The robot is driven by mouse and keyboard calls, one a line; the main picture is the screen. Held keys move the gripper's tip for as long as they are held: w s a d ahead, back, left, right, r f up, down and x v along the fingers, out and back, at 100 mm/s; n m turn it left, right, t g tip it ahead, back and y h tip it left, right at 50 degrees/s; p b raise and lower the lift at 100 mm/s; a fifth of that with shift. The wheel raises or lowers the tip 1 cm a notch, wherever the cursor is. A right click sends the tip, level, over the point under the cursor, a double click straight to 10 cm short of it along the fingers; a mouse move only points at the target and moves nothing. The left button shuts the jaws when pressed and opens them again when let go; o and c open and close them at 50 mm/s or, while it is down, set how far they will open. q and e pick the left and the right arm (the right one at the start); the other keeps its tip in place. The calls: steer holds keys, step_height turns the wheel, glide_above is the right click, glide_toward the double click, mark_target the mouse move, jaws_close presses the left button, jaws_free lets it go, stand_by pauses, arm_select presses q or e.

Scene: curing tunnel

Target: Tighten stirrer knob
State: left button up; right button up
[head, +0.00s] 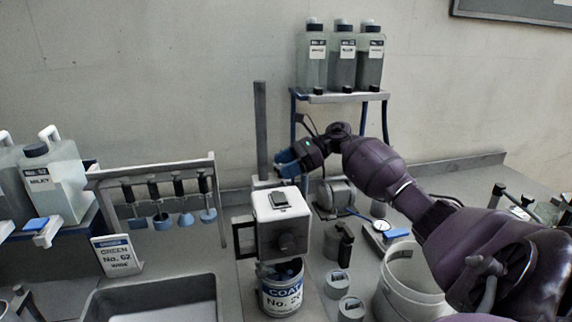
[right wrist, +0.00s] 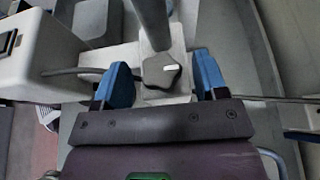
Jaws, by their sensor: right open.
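The stirrer has a white head box (head: 283,204) in front of a tall grey column (head: 261,130). A dark round knob (head: 289,243) is on the front of the box. In the right wrist view a grey lobed knob (right wrist: 160,70) with a white mark sits on the clamp beside the column. My right gripper (head: 284,166) is behind the box, close to the column. In the wrist view its blue fingers (right wrist: 163,64) are open, one on each side of the lobed knob, with gaps showing. In the head view that knob is hidden. My left gripper is not seen.
A labelled paint can (head: 281,298) stands under the stirrer head. A shelf (head: 340,97) with three bottles is behind. A white bucket (head: 408,285) and small pots stand to the right. A rack (head: 150,171) with hanging cups and a grey tray (head: 150,299) are left.

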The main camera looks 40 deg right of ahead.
steer(key=shift+c, duration=0.3)
steer(key=c, duration=0.9)
steer(key=shift+o, duration=0.2)
